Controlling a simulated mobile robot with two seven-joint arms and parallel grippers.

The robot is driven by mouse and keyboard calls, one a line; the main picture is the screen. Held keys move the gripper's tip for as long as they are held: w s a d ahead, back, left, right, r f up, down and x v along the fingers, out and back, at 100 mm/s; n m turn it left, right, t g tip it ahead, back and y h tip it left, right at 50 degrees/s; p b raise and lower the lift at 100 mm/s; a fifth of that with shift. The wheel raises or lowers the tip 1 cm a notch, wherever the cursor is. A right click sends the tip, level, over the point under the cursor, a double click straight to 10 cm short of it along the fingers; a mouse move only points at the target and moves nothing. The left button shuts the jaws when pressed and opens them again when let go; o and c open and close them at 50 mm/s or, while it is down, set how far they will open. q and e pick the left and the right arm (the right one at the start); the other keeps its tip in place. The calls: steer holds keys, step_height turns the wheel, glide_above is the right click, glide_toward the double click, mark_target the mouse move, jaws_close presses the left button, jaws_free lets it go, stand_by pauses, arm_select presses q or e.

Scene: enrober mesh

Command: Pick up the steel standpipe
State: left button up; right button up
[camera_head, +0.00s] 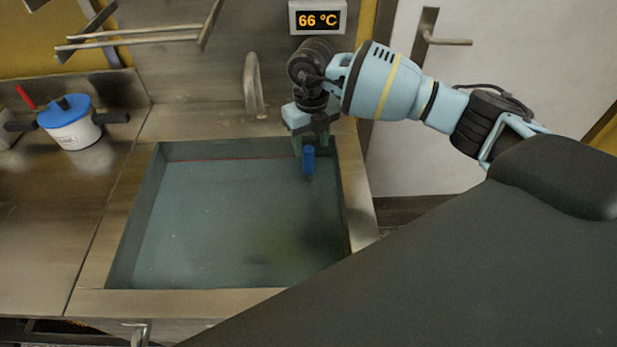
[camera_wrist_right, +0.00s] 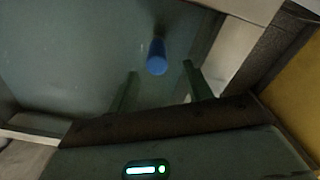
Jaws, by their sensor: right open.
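The steel standpipe (camera_head: 309,160) stands in the water near the back right of the sink basin. Its blue top shows above the surface, and its lower part is dim underwater. My right gripper (camera_head: 310,144) points down just above and behind the blue top in the head view. In the right wrist view its two fingers (camera_wrist_right: 160,84) are apart with nothing between them, and the blue top of the standpipe (camera_wrist_right: 157,57) lies just beyond the gap. I cannot tell whether a finger touches it. My left gripper is out of view.
The water-filled basin (camera_head: 128,250) has a raised metal rim. A curved spout (camera_head: 254,85) stands behind it. A white pot with a blue lid (camera_head: 70,122) stands on the left counter. A display reading 66 °C (camera_head: 318,18) hangs at the back.

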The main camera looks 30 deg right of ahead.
mark_target(308, 157)
steer(key=shift+w+a+f, duration=0.1)
steer(key=shift+w+f, duration=0.1)
steer(key=shift+f, duration=1.35)
steer(key=shift+w+f, duration=0.15)
steer(key=shift+f, duration=1.35)
jaws_close()
